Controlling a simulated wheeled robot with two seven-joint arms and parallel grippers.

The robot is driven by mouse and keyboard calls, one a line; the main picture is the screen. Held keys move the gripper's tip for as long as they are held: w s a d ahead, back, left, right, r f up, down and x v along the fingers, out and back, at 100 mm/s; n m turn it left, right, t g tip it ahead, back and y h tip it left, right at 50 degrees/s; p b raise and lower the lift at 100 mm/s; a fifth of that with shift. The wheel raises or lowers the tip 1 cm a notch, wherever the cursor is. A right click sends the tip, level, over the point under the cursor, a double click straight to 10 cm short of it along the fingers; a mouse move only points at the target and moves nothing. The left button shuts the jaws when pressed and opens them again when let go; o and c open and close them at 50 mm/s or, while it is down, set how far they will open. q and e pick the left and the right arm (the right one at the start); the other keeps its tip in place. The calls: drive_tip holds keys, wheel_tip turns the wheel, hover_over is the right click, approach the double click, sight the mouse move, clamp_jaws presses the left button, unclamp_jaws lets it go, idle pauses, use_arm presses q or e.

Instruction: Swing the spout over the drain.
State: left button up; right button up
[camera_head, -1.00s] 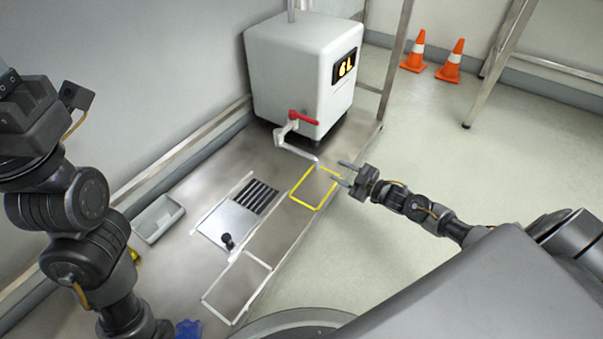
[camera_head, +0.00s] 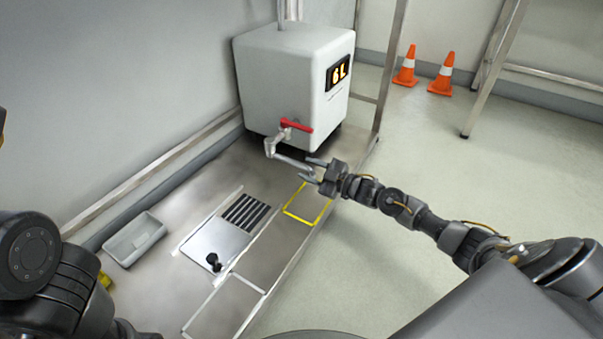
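A pale grey spout (camera_head: 288,159) sticks out from the front of the white tank (camera_head: 290,85), below a red lever (camera_head: 296,125). It points to the lower right, and its free end is above the yellow-outlined square (camera_head: 289,213). The drain is a dark slotted grate (camera_head: 246,212) in the bench top, left of that square and below the spout in the picture. My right gripper (camera_head: 311,171) is at the spout's free end. Its two fingers are apart, one on each side of the tip; I cannot tell whether they touch it. My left gripper is out of view; only its arm shows.
A metal plate with a black knob (camera_head: 213,262) lies in front of the grate. A grey tray (camera_head: 134,239) sits at the left by the wall. Two orange cones (camera_head: 440,75) stand on the floor at the back right. Open floor lies right of the bench.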

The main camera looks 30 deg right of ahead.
drive_tip(key=shift+b+x, duration=0.65)
drive_tip(key=shift+x, duration=0.95)
drive_tip(key=shift+d+r, duration=0.1)
drive_tip(key=shift+d, duration=0.05)
clamp_jaws()
